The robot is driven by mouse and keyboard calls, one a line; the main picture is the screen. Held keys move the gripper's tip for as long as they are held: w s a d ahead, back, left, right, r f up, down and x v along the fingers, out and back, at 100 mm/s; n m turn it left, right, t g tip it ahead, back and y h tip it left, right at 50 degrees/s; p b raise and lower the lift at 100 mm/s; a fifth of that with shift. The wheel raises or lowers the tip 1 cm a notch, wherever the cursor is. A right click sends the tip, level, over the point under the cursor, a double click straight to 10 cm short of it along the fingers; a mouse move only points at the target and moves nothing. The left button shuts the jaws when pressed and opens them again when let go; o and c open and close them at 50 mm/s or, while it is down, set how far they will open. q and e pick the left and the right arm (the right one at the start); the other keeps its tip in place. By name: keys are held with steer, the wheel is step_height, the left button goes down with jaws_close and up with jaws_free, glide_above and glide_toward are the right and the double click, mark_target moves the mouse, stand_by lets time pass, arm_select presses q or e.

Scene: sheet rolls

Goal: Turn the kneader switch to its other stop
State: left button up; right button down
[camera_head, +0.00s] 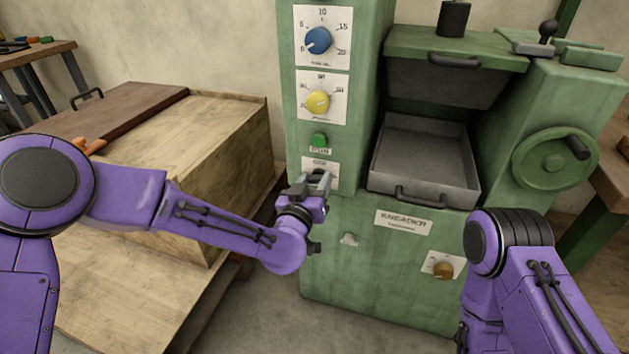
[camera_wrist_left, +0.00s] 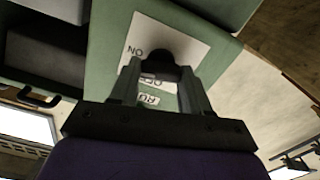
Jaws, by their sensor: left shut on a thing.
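The kneader switch has a black knob (camera_wrist_left: 158,57) on a white plate (camera_wrist_left: 188,40) marked ON and OFF, upside down in the left wrist view. In the head view the plate (camera_head: 312,163) sits low on the green machine's left column, its lower part hidden by my gripper. My left gripper (camera_head: 319,182) is at this plate. In the left wrist view the fingers of my left gripper (camera_wrist_left: 161,72) are shut on the knob, one on each side. Which way the knob points is hard to tell. My right arm shows at lower right, its gripper out of view.
Above the switch are a green button (camera_head: 319,140), a yellow dial (camera_head: 318,102) and a blue dial (camera_head: 318,40). To the right are a grey tray (camera_head: 425,160) with a handle and a handwheel (camera_head: 553,160). A wooden box (camera_head: 215,160) stands on the left.

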arm_select(q)
steer(key=n, duration=0.3)
steer(key=shift+a+n, duration=0.1)
steer(key=shift+n, duration=0.3)
steer(key=n, duration=0.3)
steer(key=shift+f+n, duration=0.1)
steer(key=shift+n, duration=0.2)
steer(key=n, duration=0.4)
steer(key=shift+f, duration=0.1)
steer(key=shift+n, duration=1.9)
steer(key=o, duration=1.1)
steer(key=shift+c, duration=0.2)
steer(key=shift+a, duration=0.1)
